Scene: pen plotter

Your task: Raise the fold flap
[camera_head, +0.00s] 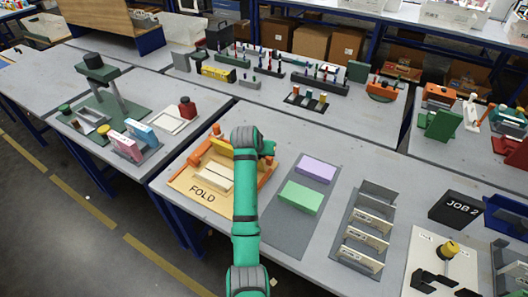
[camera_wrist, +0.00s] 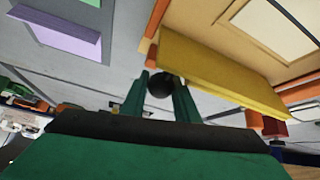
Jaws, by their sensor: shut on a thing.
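The fold station (camera_head: 184,184) is a tan board marked FOLD, with orange side parts and a pale frame (camera_head: 213,178) on it. The yellow flap (camera_head: 218,146) shows at its back, partly hidden by my arm. In the wrist view the yellow flap (camera_wrist: 220,75) is a long slab running away to the right of my gripper. My gripper (camera_wrist: 161,88) has its two green fingers shut on a black round knob (camera_wrist: 159,83), beside the flap's near end. The knob's joint to the flap cannot be made out. In the head view my arm hides the fingers.
A grey mat (camera_head: 285,225) with a purple block (camera_head: 315,168) and a green block (camera_head: 300,197) lies right of the station. A grey rack (camera_head: 364,232) stands further right. An orange bar (camera_head: 267,170) borders the station beside my arm.

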